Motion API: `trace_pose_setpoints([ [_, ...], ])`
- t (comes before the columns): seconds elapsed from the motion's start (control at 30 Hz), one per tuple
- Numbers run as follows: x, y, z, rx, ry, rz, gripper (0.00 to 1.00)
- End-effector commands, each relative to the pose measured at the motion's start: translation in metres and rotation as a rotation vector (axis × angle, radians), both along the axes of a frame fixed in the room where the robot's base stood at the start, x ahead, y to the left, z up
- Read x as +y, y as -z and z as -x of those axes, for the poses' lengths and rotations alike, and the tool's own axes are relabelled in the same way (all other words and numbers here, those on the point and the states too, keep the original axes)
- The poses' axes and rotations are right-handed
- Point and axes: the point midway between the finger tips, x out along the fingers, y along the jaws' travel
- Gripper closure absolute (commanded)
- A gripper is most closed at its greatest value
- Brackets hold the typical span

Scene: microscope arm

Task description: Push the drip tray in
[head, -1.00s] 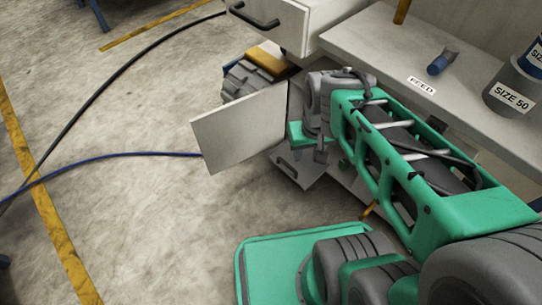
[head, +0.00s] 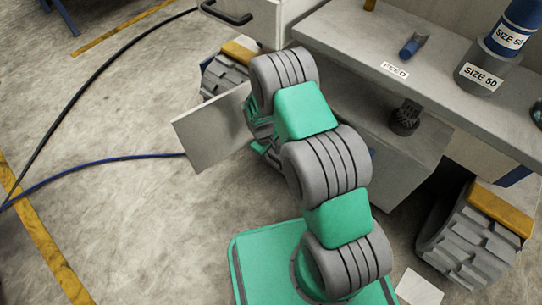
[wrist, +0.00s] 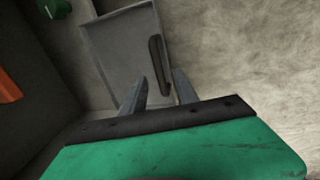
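The drip tray (wrist: 112,48) is a shallow grey tray with a dark bar handle (wrist: 158,64) along its right side, near the top middle of the wrist view. In the head view the gripper is mostly hidden behind my arm, beside a grey panel (head: 212,130).
The grey panel stands out from the machine's front. An open drawer (head: 240,18) juts out above. Cables (head: 90,160) cross the open floor at left.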

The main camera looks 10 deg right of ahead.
Motion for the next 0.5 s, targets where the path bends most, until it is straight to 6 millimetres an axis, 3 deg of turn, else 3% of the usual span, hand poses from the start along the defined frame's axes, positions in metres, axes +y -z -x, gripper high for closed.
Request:
trace_pose_setpoints([
  [0.03, -0.002, 0.013, -0.001, 0.0, 0.001, 0.0, 0.64],
  [0.13, -0.004, 0.024, -0.003, -0.001, 0.002, -0.001, 0.64],
  [0.43, -0.005, 0.027, -0.004, -0.001, 0.002, -0.001, 0.64],
  [0.5, -0.005, 0.027, -0.004, -0.001, 0.002, -0.001, 0.68],
])
